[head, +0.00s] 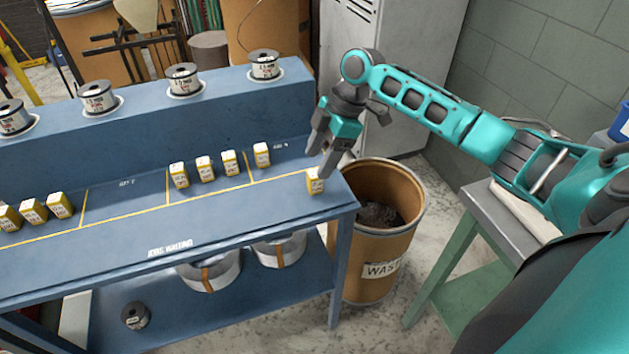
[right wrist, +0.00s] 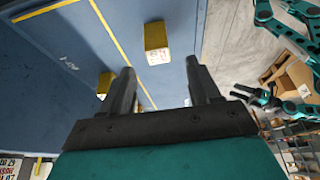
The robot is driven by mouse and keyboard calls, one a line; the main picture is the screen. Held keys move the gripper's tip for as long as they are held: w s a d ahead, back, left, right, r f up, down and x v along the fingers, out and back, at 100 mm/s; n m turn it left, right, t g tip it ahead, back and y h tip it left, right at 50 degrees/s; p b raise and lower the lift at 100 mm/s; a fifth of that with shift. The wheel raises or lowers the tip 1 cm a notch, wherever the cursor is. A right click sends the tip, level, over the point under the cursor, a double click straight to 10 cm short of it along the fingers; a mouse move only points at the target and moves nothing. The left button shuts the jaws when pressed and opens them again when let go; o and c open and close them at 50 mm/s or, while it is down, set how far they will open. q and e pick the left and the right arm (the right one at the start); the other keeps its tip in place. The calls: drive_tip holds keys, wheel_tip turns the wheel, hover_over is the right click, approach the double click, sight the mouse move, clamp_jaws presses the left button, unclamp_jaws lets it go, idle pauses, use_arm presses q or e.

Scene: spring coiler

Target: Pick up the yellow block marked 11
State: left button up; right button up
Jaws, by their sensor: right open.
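A yellow block (head: 315,181) with a white printed face stands alone at the right front corner of the blue bench top. Its number is too small to read. My right gripper (head: 321,152) is open and empty, pointing down just above this block, its fingertips very close to the block's top in the head view. In the right wrist view the block (right wrist: 156,38) lies ahead of the two spread fingers (right wrist: 160,75), roughly in line with the gap between them. My left gripper is not in the head view.
Several other yellow blocks (head: 203,168) stand in marked bays along the blue bench (head: 110,240). Wire spools (head: 182,79) sit on its raised back shelf. A brown waste drum (head: 385,240) stands against the bench's right end, with a grey-topped table (head: 500,225) further right.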

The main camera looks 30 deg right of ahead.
sight(315, 181)
drive_tip(key=shift+d+x, duration=0.2)
drive_tip(key=shift+x, duration=1.15)
drive_tip(key=shift+d+x, duration=0.2)
drive_tip(key=shift+x, duration=1.2)
drive_tip(key=shift+f, duration=0.1)
drive_tip(key=shift+c, duration=0.4)
drive_tip(key=c, duration=1)
drive_tip(key=shift+o, duration=0.2)
